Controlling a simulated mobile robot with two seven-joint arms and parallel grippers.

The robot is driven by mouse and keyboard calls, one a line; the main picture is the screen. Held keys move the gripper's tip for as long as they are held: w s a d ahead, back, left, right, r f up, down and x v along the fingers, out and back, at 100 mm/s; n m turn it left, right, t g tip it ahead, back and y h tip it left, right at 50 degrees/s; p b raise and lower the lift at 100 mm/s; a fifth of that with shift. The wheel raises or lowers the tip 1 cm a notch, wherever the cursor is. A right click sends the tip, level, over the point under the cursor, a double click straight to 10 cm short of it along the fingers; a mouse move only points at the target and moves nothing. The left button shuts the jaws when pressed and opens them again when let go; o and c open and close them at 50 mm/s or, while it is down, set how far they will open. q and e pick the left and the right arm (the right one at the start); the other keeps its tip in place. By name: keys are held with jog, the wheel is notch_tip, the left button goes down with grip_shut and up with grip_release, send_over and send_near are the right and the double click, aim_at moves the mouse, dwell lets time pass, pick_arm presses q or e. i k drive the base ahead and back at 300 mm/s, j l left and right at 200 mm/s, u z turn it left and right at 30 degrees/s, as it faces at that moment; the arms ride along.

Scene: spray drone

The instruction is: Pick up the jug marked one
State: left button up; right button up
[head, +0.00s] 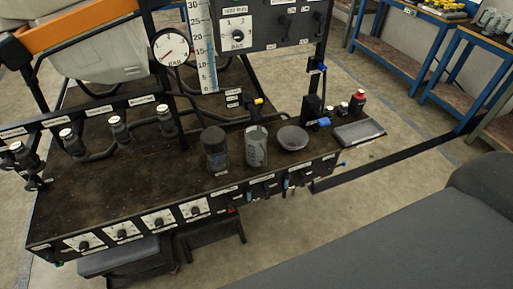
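A grey translucent jug (256,150) with pale markings on its side stands upright near the front edge of the dark bench top (110,195). The markings are too small to read, so I cannot tell whether it is marked one. A dark cylindrical container (215,150) stands just left of it, and a grey round bowl (292,138) just right of it. Neither of my grippers is in view.
A grey tray (359,132) and small bottles, one red-capped (358,102), are at the bench's right end. A white-scaled column (201,45) and a gauge (170,48) rise behind. Nozzle-like fittings (120,130) line the left. The bench's front left is clear.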

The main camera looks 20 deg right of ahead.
aim_at(255, 136)
jog(key=i+l+u, duration=0.35)
jog(key=l, duration=1.45)
jog(key=l+u, duration=0.4)
jog(key=l, duration=1.35)
jog(key=i, duration=0.5)
